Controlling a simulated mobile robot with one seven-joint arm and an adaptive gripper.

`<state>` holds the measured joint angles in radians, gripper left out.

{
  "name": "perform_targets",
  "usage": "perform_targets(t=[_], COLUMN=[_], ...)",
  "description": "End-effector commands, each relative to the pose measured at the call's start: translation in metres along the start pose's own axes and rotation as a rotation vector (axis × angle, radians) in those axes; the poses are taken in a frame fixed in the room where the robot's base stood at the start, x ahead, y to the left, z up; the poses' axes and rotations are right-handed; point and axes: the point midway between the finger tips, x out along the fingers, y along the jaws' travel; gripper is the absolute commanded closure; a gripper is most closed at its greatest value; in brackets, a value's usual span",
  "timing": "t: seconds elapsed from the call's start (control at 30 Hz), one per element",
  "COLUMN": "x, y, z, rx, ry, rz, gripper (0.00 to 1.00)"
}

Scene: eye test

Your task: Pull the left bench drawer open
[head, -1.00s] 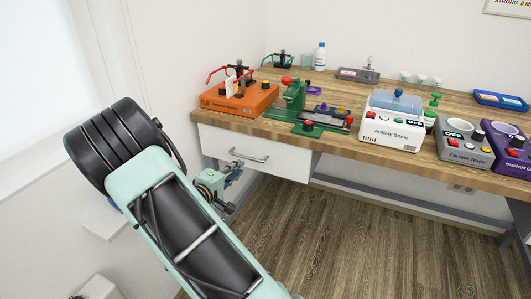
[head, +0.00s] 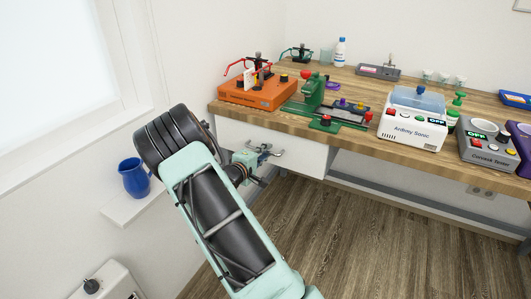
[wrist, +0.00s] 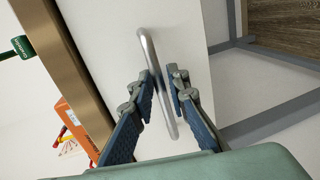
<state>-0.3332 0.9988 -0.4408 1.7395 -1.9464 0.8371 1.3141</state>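The left bench drawer has a plain white front (head: 306,156) under the wooden bench top and looks shut. In the wrist view its white front (wrist: 185,35) carries a silver bar handle (wrist: 148,48). My gripper (head: 268,152) is at the drawer front in the head view and covers most of the handle there. In the wrist view my gripper (wrist: 164,84) has its two blue-padded fingers apart, one on each side of the handle bar. The bar passes between the fingertips. Gaps look small, and I cannot tell whether either finger touches it.
On the bench top (head: 350,139) stand an orange device (head: 258,94), a green press (head: 312,92) and a white Ardmoy Sonic box (head: 410,128). Floor right of the drawer is clear.

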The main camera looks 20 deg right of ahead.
Motion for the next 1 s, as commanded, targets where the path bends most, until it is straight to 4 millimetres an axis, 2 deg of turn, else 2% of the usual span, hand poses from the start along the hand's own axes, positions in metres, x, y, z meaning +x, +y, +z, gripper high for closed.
perform_targets(t=[0.17,0.3,0.77,1.0], x=[0.0,0.0,-0.002,-0.021], y=[0.0,0.0,0.0,-0.005], z=[0.0,0.0,0.0,-0.012], rx=[0.0,0.001,0.001,0.002], ry=[0.0,-0.001,-0.001,0.002], rz=[0.0,0.0,0.0,0.0], gripper=[0.85,1.0,1.0,1.0])
